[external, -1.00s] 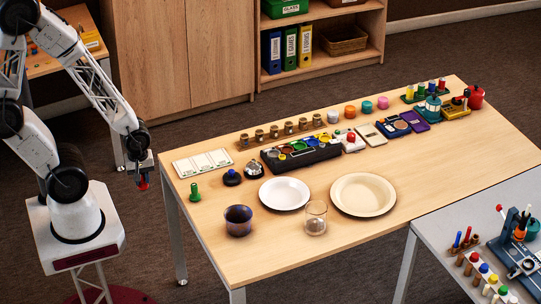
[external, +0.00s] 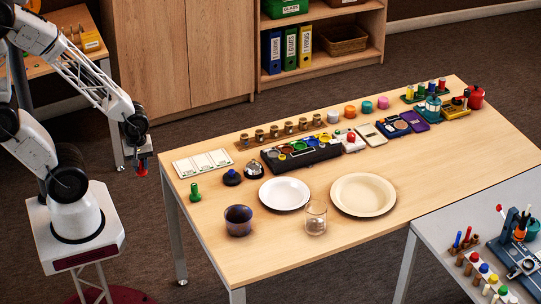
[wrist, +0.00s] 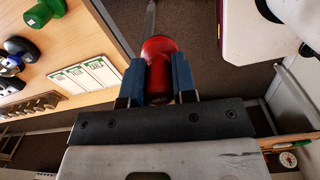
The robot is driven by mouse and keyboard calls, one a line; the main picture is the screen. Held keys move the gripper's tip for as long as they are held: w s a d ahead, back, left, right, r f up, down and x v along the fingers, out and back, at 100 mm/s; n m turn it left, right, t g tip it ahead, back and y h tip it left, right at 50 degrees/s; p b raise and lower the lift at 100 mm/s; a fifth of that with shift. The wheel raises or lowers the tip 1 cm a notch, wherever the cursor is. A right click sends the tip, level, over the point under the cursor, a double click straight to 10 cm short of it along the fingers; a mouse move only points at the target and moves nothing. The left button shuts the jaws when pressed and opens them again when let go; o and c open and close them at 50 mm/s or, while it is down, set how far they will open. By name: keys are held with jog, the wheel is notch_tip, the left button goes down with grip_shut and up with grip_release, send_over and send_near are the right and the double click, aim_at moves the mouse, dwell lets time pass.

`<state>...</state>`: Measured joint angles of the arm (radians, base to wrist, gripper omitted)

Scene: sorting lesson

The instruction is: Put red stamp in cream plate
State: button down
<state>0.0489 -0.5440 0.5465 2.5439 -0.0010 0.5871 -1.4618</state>
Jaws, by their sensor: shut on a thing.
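My gripper (external: 140,168) is at the left of the external view, beyond the table's left edge and above the floor. It is shut on the red stamp (wrist: 159,58), which shows between the two blue fingers in the wrist view. In the external view the stamp (external: 141,170) is a small red spot, partly hidden by the fingers. The cream plate (external: 363,178) lies on the wooden table, right of the white plate, and looks empty. My gripper is far to the left of it.
A white plate (external: 284,180), a dark cup (external: 238,219) and a clear glass (external: 316,216) stand left of the cream plate. A green stamp (external: 195,191) and white cards (external: 203,162) are near the table's left edge. A paint tray (external: 300,151) lies behind the plates.

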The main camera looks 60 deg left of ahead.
jog(key=w+d+r, duration=0.1)
jog(key=w+d, duration=0.5)
jog(key=w, duration=0.8)
jog(key=w+d+r, duration=0.1)
jog(key=w+d, duration=0.5)
jog(key=w, duration=0.7)
jog(key=w+d, duration=0.7)
jog(key=w, duration=0.7)
jog(key=w+d+f, duration=0.7)
jog(key=w, duration=0.1)
jog(key=shift+w+f, duration=0.15)
jog(key=shift+w, duration=0.1)
jog(key=shift+w+d+f, duration=0.1)
jog(key=shift+w+d, duration=0.05)
jog(key=shift+w, duration=0.25)
jog(key=w+d, duration=0.1)
jog(key=w, duration=0.3)
jog(key=w+d+f, duration=0.1)
jog(key=w+d, duration=0.1)
jog(key=w, duration=0.3)
jog(key=w+d, duration=0.2)
jog(key=w, duration=0.3)
jog(key=shift+f, duration=0.15)
